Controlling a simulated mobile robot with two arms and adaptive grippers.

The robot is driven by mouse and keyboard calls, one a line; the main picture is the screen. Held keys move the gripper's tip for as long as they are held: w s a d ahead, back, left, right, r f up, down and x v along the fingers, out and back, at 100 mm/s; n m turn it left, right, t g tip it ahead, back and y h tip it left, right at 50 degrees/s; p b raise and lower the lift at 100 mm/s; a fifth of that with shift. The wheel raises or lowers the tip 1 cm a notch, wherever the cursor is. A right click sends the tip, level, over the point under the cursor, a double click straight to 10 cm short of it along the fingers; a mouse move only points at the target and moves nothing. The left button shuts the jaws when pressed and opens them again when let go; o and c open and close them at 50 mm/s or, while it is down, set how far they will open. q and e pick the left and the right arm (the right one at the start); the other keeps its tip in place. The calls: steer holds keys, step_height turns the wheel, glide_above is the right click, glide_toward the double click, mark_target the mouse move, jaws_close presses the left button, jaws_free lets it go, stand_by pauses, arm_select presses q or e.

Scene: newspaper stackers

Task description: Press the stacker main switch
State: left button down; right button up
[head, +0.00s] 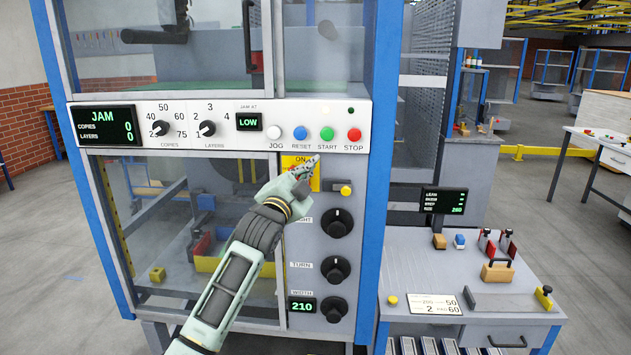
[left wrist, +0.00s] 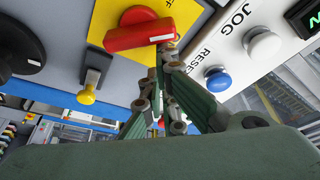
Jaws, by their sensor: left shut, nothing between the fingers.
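The main switch is a red handle (left wrist: 140,30) on a yellow plate (left wrist: 105,38) in the left wrist view. In the head view the yellow plate (head: 302,160), marked ON, shows at the right of the stacker front, and my gripper hides most of the handle. My left gripper (head: 314,160) is shut and empty in front of the plate. In the left wrist view its fingertips (left wrist: 164,52) are at the right end of the red handle; I cannot tell whether they touch it. My right gripper is not in view.
Above the plate is a row of JOG, RESET, START and STOP buttons (head: 327,134). A yellow-tipped lever (head: 346,190) sits close to the right, with black knobs (head: 337,222) below. The display (head: 104,126) reads JAM. A side table (head: 420,265) stands at the right.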

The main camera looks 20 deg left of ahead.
mark_target(291, 167)
arm_select(q)
steer(key=a+n+y+b, duration=0.1)
steer(key=n, duration=0.3)
steer(key=a+n+y+b, duration=0.1)
steer(key=n+y, duration=0.1)
steer(key=n, duration=0.2)
steer(key=s+a+n+y+b, duration=0.1)
steer(key=n, duration=0.3)
steer(key=shift+r+t+y, duration=0.25)
steer(key=shift+t+y, duration=0.05)
steer(key=shift+t, duration=0.1)
steer(key=shift+n, duration=0.4)
steer(key=shift+a, duration=0.2)
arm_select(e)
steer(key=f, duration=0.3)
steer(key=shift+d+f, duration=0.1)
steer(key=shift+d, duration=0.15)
arm_select(q)
steer(key=shift+s+a, duration=0.1)
steer(key=shift+a, duration=0.1)
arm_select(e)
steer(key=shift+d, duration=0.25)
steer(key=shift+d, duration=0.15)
